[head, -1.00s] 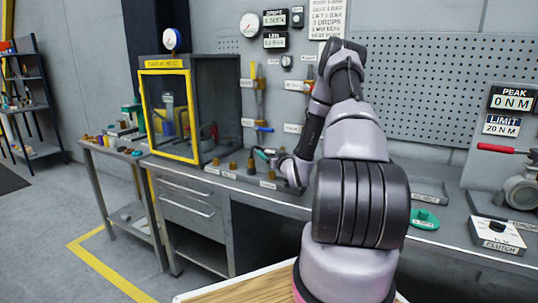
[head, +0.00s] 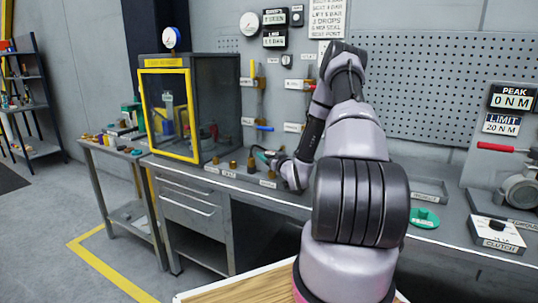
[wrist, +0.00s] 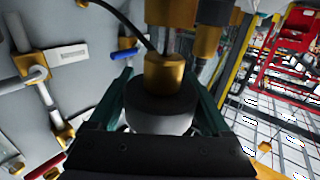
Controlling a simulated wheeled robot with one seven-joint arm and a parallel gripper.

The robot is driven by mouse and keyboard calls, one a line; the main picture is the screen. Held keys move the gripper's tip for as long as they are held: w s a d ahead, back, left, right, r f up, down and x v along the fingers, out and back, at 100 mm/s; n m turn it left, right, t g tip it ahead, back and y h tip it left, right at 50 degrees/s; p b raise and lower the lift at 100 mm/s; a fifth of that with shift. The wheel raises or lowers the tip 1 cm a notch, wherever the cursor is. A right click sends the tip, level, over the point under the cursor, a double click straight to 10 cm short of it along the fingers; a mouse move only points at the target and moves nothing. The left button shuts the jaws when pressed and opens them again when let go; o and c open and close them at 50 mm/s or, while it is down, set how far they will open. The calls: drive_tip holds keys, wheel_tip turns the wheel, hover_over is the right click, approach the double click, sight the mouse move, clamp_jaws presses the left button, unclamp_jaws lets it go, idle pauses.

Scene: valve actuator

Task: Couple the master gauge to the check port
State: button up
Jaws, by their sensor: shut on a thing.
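In the wrist view my gripper (wrist: 164,88) has its green fingers on either side of a dark round body with a pale lower part (wrist: 161,106). This held piece, which I take for the master gauge, has a brass collar (wrist: 164,72) at its far end. The collar lines up with a larger brass fitting (wrist: 172,12) beyond it; I cannot tell whether they touch. In the head view my gripper (head: 264,154) is low over the bench, small and partly hidden by my wrist. No face of the held piece shows, and I cannot identify the check port for certain.
A yellow-framed cabinet (head: 168,112) stands left of my gripper. Several brass fittings, one here (head: 233,165), stand on the bench close by. A thin black hose (wrist: 122,18) crosses the upper wrist view. A pegboard (head: 430,80) is behind my arm.

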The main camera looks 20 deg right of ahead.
drive_tip(key=shift+f, duration=1.05)
drive_tip(key=o, duration=1.6)
drive_tip(key=s, duration=1)
drive_tip(key=shift+s+d, duration=0.15)
drive_tip(key=shift+s, duration=0.25)
drive_tip(key=shift+w, duration=0.1)
